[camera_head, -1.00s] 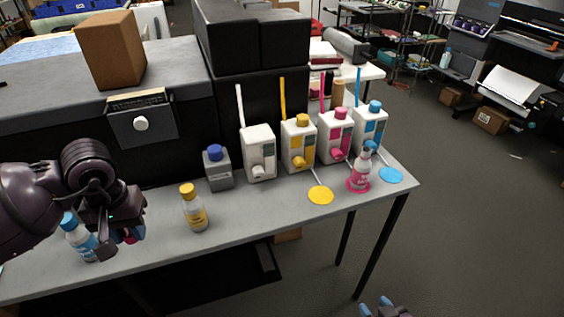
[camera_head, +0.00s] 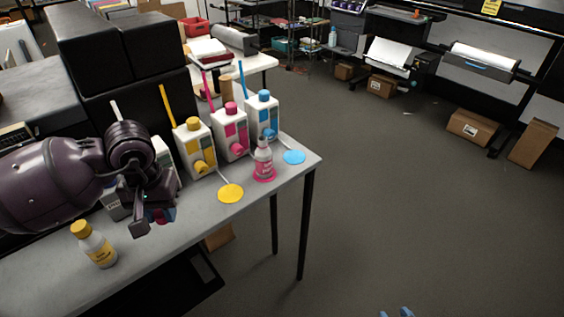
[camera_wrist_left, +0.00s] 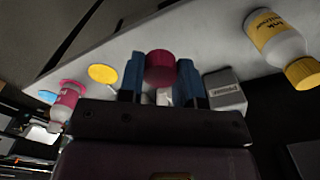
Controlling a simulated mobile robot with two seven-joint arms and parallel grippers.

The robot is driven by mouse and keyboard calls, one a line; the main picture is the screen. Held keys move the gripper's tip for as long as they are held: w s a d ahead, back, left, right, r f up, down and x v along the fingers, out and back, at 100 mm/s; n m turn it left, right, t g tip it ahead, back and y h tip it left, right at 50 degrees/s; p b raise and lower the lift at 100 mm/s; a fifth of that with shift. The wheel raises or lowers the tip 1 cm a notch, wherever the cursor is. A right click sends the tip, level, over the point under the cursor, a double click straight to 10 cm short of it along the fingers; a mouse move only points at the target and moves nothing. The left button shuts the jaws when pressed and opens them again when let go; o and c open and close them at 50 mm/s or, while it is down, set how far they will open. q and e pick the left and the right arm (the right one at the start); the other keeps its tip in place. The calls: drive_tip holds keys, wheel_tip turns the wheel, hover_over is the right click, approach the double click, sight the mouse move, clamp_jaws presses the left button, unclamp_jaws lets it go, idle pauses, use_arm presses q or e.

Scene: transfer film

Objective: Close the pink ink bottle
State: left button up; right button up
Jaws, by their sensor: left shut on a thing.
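The pink ink bottle (camera_head: 264,163) stands upright and uncapped on a pink spot near the table's right end. It also shows at the left of the left wrist view (camera_wrist_left: 66,105). My left gripper (camera_head: 160,214) is over the table, left of the bottle and apart from it. In the left wrist view its blue fingers (camera_wrist_left: 160,75) are shut on a dark pink cap (camera_wrist_left: 160,67). In the head view the cap is mostly hidden by the gripper. My right gripper (camera_head: 395,313) shows only two separated blue fingertips at the bottom edge.
Yellow (camera_head: 194,147), pink (camera_head: 230,133) and blue (camera_head: 263,117) ink tanks stand behind the bottle. A yellow-capped bottle (camera_head: 98,248) stands at the left front.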

drive_tip(key=shift+w+r, duration=0.15)
drive_tip(key=shift+w, duration=0.05)
